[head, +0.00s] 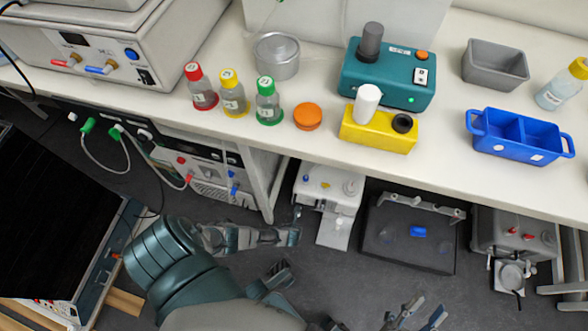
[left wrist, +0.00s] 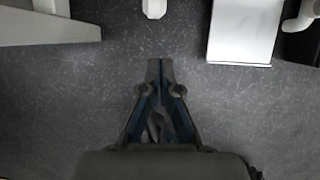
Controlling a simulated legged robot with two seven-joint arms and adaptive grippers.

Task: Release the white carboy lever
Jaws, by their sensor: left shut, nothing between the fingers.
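The white carboy unit (head: 328,186) stands under the bench, with small blue and yellow parts on top and a pale plate (head: 333,233) in front. The plate also shows in the left wrist view (left wrist: 241,30). A small white end piece (left wrist: 154,8), possibly the lever, shows at the top edge there, ahead of my fingertips and apart from them. My left gripper (left wrist: 160,64) is shut and empty above the floor; in the head view its dark tip (head: 293,236) is left of the plate. My right gripper (head: 424,312) is open and empty at the bottom edge.
A dark box with a blue part (head: 378,240) and a grey unit with red knobs (head: 513,232) stand to the right under the bench. The bench leg (head: 262,195) is left of the white unit. Bottles and a blue caddy (head: 515,154) are on the bench. Floor in front is clear.

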